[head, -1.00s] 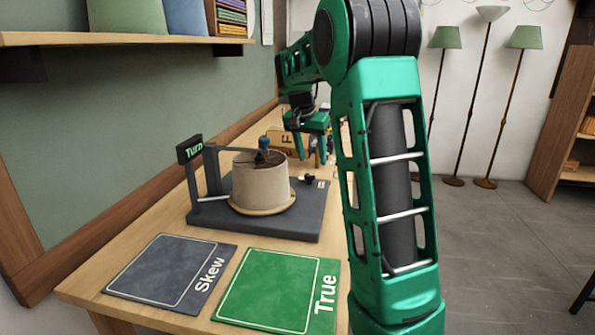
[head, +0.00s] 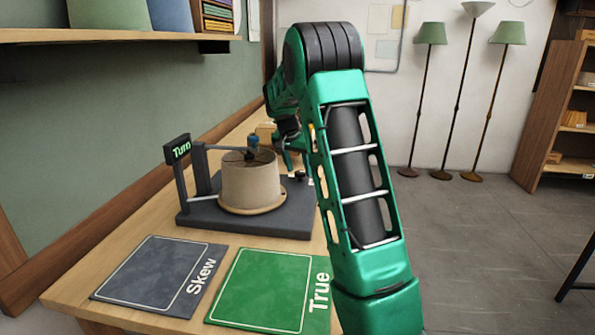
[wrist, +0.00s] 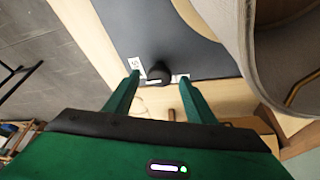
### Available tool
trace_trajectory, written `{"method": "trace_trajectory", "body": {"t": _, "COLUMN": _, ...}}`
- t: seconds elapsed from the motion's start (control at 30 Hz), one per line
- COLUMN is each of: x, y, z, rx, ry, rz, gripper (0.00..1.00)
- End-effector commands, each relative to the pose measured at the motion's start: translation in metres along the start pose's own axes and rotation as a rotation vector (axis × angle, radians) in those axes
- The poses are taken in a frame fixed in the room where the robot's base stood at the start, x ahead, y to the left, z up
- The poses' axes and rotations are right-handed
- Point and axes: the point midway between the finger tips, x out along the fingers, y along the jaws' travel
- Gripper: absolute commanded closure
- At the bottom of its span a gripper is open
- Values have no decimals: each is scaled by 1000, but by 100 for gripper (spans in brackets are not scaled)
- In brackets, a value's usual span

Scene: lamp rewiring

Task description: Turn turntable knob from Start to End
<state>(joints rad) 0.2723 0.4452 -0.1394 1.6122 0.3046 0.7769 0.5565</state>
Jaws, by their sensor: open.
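The small black turntable knob (head: 299,174) stands at the back right of the dark grey turntable base (head: 200,214). In the wrist view the knob (wrist: 157,72) appears between my two open green fingertips, with a gap on each side. My gripper (wrist: 159,79) is empty. A white label starting with "S" (wrist: 135,66) lies left of the knob; another white label (wrist: 183,76) is partly hidden by the right finger. A beige lampshade (head: 250,186) sits on the turntable's round wooden plate. In the head view my gripper is largely hidden behind my arm.
The lampshade wall (wrist: 285,50) is close on the right in the wrist view. A "Turn" sign (head: 177,149) stands at the turntable's left. A grey "Skew" mat (head: 155,275) and green "True" mat (head: 265,287) lie in front. Floor lamps stand at the back.

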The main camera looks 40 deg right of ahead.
Motion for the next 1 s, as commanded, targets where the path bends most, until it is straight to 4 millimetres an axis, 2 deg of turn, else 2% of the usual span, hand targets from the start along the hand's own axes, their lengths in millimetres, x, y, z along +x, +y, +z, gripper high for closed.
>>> {"method": "trace_trajectory", "body": {"t": 0.13, "x": 7, "y": 2, "z": -1, "rx": 3, "ry": -1, "rz": 1, "gripper": 50}}
{"method": "trace_trajectory", "body": {"t": 0.4, "x": 8, "y": 2, "z": -1, "rx": 3, "ry": 0, "rz": 1, "gripper": 50}}
{"method": "trace_trajectory", "body": {"t": 0.57, "x": 8, "y": 2, "z": -1, "rx": 3, "ry": 0, "rz": 1, "gripper": 88}}
{"method": "trace_trajectory", "body": {"t": 0.6, "x": 8, "y": 2, "z": -1, "rx": 3, "ry": 0, "rz": 1, "gripper": 90}}
{"method": "trace_trajectory", "body": {"t": 1.0, "x": 7, "y": 4, "z": -1, "rx": -58, "ry": 0, "rz": -25, "gripper": 90}}
